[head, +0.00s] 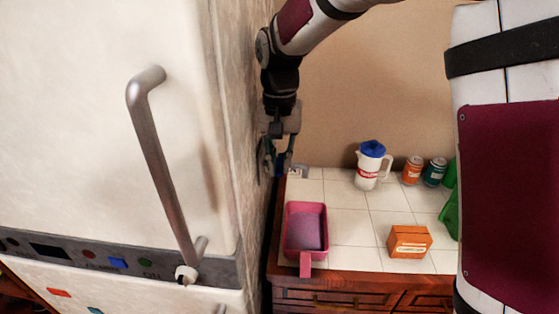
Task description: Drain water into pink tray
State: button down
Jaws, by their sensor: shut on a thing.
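The pink tray (322,213) stands on the white tiled counter, near its left front, with a pink handle pointing toward the front edge. Its inside looks purple-grey; I cannot tell whether it holds water. My gripper (276,165) hangs pointing down beside the side wall of the tall white appliance, behind and above the tray. It is shut on a small dark blue thing (282,159), mostly hidden by the fingers; I cannot tell what it is. A small grey fitting (298,172) shows just right of the fingertips, at the back of the counter. No water stream is visible.
A white pitcher with a blue lid (371,165), an orange can (412,170) and a teal can (434,172) stand at the counter's back. An orange box (409,242) sits right of the tray. The tall white appliance (70,130) with a long handle fills the left.

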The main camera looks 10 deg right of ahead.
jog(key=shift+d+n, duration=0.45)
jog(key=shift+n, duration=0.45)
jog(key=c, duration=1.6)
grip_release()
notch_tip(320, 180, up, 12)
